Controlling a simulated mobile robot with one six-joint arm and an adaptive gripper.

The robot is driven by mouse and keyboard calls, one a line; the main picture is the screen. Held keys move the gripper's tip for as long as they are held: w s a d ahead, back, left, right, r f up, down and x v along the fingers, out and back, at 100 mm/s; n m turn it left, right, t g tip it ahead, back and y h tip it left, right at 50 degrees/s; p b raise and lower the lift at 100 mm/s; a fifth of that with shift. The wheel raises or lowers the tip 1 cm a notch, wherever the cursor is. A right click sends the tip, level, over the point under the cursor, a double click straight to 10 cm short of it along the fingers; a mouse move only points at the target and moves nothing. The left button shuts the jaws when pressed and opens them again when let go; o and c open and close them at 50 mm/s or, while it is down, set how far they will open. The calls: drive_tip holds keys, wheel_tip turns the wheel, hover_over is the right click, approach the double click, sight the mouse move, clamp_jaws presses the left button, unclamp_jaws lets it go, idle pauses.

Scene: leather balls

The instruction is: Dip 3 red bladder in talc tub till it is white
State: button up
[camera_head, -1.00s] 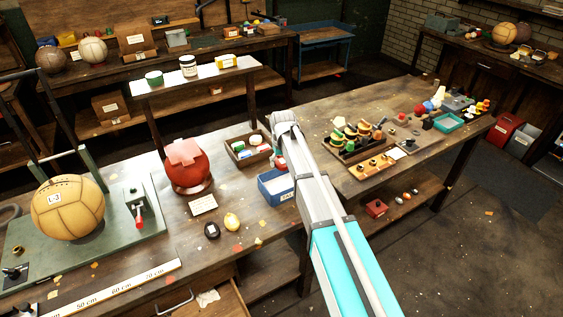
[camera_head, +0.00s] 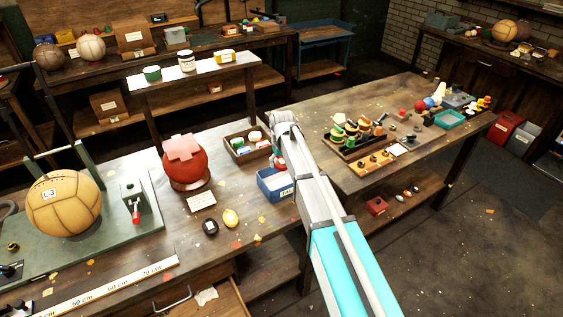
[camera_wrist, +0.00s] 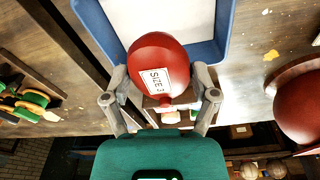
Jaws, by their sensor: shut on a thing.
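The red bladder (camera_wrist: 158,68) with a "SIZE 3" label is between my gripper's two fingers (camera_wrist: 161,88) in the wrist view. My gripper is shut on it. The blue talc tub (camera_head: 275,191) stands on the bench, left of my arm, in the head view. Its blue wall (camera_wrist: 211,52) and flat white talc (camera_wrist: 160,18) show beyond the bladder in the wrist view. The bladder overlaps the tub's edge there; I cannot tell whether it touches talc. The visible side of the bladder is red. My arm largely hides the gripper in the head view.
A large red ball (camera_head: 186,165) on a stand is left of the tub. A wooden box (camera_head: 246,149) of small items lies just behind the tub. A rack of coloured pieces (camera_head: 352,140) stands to the right. A tan ball (camera_head: 62,203) sits far left.

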sight(281, 182)
drive_tip(key=shift+f+b, duration=3.75)
drive_tip(key=shift+f, duration=0.2)
drive_tip(key=shift+f, duration=0.25)
drive_tip(key=shift+r, duration=0.15)
drive_tip(key=shift+r+p, duration=4.3)
drive_tip(key=shift+r, duration=0.1)
